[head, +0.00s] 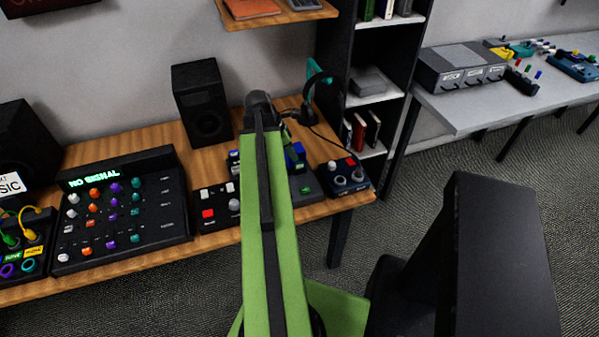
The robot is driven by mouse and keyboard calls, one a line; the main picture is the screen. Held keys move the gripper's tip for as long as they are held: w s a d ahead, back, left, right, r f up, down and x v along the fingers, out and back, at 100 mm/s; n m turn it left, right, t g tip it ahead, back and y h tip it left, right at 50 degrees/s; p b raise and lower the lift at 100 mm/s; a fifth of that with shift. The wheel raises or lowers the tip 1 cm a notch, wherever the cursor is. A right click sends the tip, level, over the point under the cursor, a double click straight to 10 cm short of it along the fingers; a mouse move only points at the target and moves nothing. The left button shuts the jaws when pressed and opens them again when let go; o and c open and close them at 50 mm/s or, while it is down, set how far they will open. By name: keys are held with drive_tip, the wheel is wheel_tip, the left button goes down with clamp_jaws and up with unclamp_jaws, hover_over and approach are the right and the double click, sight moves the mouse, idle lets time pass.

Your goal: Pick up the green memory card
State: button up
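A small green piece (306,190), which looks like the green memory card, lies on a dark grey surface on the wooden desk, just right of my arm. It is too small to make out in detail. My green arm (270,220) reaches out over the desk from the bottom of the head view. Its dark far joint (260,106) is above the back of the desk. My gripper's fingers are not clearly visible beyond or below this joint, and I cannot tell whether they hold anything.
A mixer with colored knobs (122,212) and a black speaker (202,103) stand left of my arm. A small pedal box (344,177) sits at the wooden desk's (150,135) right end. A dark shelf and a grey table (500,105) with devices stand farther right.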

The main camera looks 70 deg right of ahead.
sight(298, 163)
drive_tip(key=b+x, duration=0.4)
drive_tip(key=x, duration=0.1)
drive_tip(key=shift+s+f+b, duration=0.15)
drive_tip(key=shift+b, duration=0.25)
drive_tip(key=shift+r, duration=0.2)
clamp_jaws()
